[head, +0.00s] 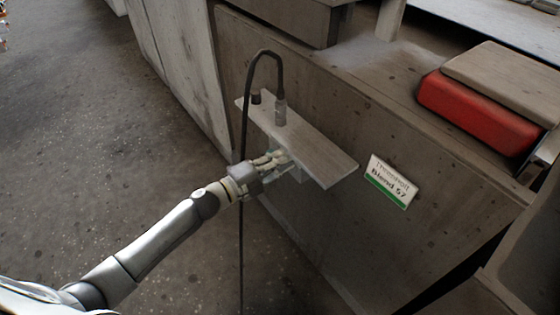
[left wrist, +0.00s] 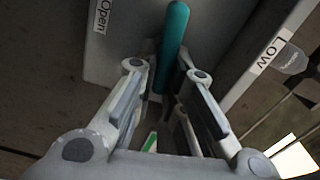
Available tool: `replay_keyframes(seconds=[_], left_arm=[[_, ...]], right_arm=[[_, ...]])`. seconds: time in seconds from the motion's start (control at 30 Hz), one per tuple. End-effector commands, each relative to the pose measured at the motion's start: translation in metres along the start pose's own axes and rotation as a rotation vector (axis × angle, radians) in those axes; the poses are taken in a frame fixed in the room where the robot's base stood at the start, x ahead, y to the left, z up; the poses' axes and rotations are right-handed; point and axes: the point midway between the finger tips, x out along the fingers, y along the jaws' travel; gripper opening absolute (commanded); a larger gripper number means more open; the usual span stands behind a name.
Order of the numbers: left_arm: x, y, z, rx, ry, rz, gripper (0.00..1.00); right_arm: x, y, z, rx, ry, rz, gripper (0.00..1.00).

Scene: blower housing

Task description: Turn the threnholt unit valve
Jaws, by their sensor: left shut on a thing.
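The threnholt unit is a grey concrete-like housing with a white and green sign (head: 390,182) reading "Threnholt Blend 57". A flat grey shelf (head: 325,158) juts from its side. My left gripper (head: 281,158) is at the near edge of this shelf. In the left wrist view, a teal valve handle (left wrist: 174,35) rises between the fingers of my left gripper (left wrist: 168,78), which is shut on it. A label "Open" (left wrist: 101,16) is left of the handle, and a label "Low" (left wrist: 265,58) is to the right. My fingers and the shelf hide the handle's lower part and mount. My right gripper is out of view.
A black hose (head: 246,115) arches over the shelf into a fitting (head: 281,112) and hangs down close to my left gripper. The speckled floor (head: 100,150) at left is clear.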

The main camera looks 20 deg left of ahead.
Motion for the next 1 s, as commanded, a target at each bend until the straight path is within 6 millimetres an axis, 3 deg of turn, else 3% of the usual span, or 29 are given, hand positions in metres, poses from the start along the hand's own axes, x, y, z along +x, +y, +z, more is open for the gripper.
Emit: replay_keyframes(seconds=[0.4, 0.9, 0.93, 1.0], left_arm=[[-0.001, 0.006, 0.0, 0.163, 0.001, 0.002, 0.0], [-0.001, 0.006, 0.0, 0.182, 0.002, 0.003, 0.0], [-0.001, 0.006, 0.0, 0.182, 0.002, 0.003, 0.14], [-0.001, 0.006, 0.0, 0.181, 0.001, 0.003, 0.23]], right_arm=[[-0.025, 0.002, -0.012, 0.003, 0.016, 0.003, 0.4], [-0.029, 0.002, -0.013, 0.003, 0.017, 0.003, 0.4], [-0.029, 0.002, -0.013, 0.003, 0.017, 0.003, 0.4], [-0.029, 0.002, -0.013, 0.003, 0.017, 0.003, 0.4]])
